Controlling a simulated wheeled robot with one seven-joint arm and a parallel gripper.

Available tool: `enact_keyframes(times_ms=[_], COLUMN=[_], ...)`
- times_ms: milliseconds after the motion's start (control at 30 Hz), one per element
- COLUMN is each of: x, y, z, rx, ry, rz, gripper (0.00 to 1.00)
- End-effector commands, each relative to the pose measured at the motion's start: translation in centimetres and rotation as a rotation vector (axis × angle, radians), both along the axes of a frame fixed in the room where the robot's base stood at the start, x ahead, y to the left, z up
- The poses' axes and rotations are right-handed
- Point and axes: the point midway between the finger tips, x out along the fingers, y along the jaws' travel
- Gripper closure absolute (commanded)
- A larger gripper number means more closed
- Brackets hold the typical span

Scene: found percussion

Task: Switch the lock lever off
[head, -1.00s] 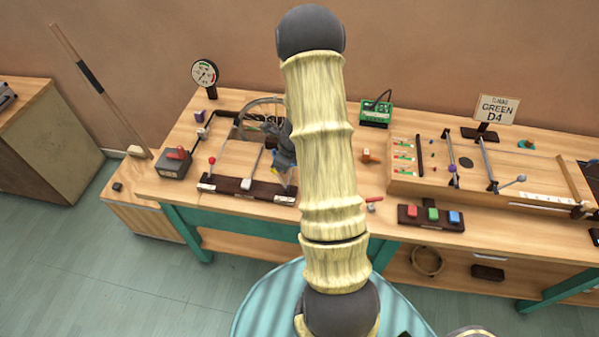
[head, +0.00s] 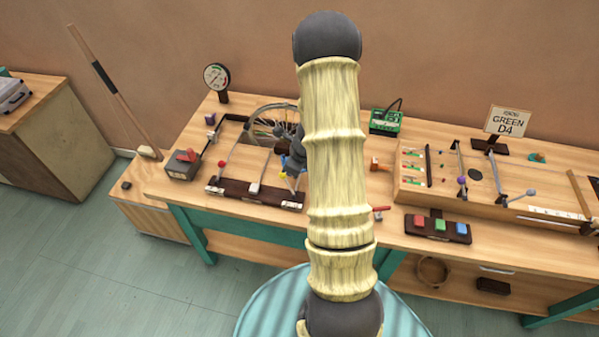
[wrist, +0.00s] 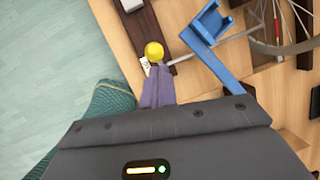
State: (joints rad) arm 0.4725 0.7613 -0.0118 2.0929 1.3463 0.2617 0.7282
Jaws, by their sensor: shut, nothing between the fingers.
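A dark base bar (head: 230,190) with white end labels lies at the table's front edge. A lever with a red knob (head: 222,163), one with a white grip (head: 254,188) and one with a yellow knob (wrist: 154,51) stand by it. I cannot tell which lever is the lock lever. In the wrist view my gripper (wrist: 157,72) is shut and empty, its fingertips right at the yellow knob; whether they touch is unclear. My arm hides part of this area in the head view.
A spoked wheel (head: 275,113) stands behind the levers. A grey box with a red handle (head: 182,170) is to the left, a dial gauge (head: 216,77) behind. A short red lever (head: 381,209) and a three-button panel (head: 438,228) are to the right.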

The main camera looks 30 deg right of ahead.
Motion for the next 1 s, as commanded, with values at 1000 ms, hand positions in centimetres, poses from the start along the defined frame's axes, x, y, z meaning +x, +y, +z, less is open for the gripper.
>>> enact_keyframes(times_ms=[1000], x=[-3.6], y=[-1.7], z=[10.9], rx=[-0.003], ry=[0.0], rz=[-0.001], gripper=[1.0])
